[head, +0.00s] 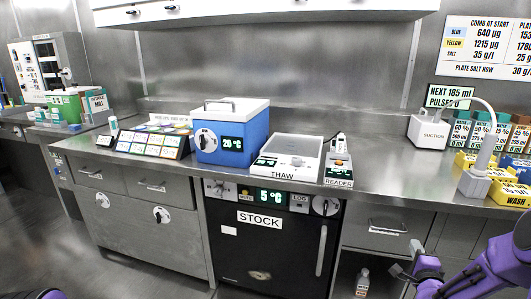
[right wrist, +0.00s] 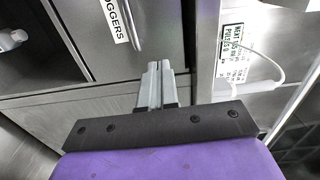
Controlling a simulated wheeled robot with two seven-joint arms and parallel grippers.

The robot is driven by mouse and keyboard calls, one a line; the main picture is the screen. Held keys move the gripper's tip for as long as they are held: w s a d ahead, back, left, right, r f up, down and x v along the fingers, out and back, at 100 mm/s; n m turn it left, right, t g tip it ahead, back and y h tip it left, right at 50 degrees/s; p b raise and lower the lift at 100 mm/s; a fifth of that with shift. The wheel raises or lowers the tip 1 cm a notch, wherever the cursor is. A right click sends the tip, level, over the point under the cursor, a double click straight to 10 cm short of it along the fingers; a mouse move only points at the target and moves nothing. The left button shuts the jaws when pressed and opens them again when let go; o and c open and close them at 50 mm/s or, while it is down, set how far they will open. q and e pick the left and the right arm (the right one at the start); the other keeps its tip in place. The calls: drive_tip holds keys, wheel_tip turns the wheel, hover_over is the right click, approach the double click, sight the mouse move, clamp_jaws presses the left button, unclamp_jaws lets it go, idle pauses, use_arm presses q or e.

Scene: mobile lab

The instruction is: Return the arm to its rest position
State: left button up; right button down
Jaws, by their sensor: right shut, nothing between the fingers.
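My right arm (head: 490,268) is purple and comes in from the lower right of the head view, bent in front of the bench's right part. My right gripper (head: 414,246) is in front of the cabinet fronts, below the worktop. In the right wrist view its two grey fingers (right wrist: 155,85) are together, with nothing between them. They appear clear of the cabinet fronts. My left gripper is out of view; only a small purple piece of mine shows at the bottom left edge of the head view.
The steel worktop (head: 375,178) carries a blue cooler (head: 232,138), the THAW unit (head: 290,157), the READER (head: 338,165), the suction unit (head: 427,132) and yellow racks (head: 510,192). Below are the STOCK fridge (head: 270,248), a drawer (head: 375,228) and an open shelf with a bottle (head: 362,282).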

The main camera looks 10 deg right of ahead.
drive_tip(key=s+a+f+n+g+y+p, duration=0.2)
drive_tip(key=s+a+f+n+g, duration=0.1)
drive_tip(key=s+a+f+n, duration=0.3)
drive_tip(key=s+a+f+n+g+y+p, duration=0.1)
drive_tip(key=s+a+f+n+g+p, duration=0.25)
drive_tip(key=a, duration=0.55)
drive_tip(key=s+a+f+n+g+p, duration=0.1)
drive_tip(key=s+a+n+g+p, duration=0.1)
drive_tip(key=s+a, duration=0.2)
drive_tip(key=s+a+f+n+g+y+p, duration=0.1)
drive_tip(key=s+a+n+g, duration=0.1)
drive_tip(key=s, duration=0.8)
drive_tip(key=s+a+f+n+g+y+p, duration=0.1)
drive_tip(key=s+a+n+g+p, duration=0.1)
drive_tip(key=s+a, duration=0.3)
drive_tip(key=s+n, duration=0.1)
drive_tip(key=s, duration=0.2)
drive_tip(key=shift+a+f+p, duration=0.35)
drive_tip(key=shift+w, duration=0.1)
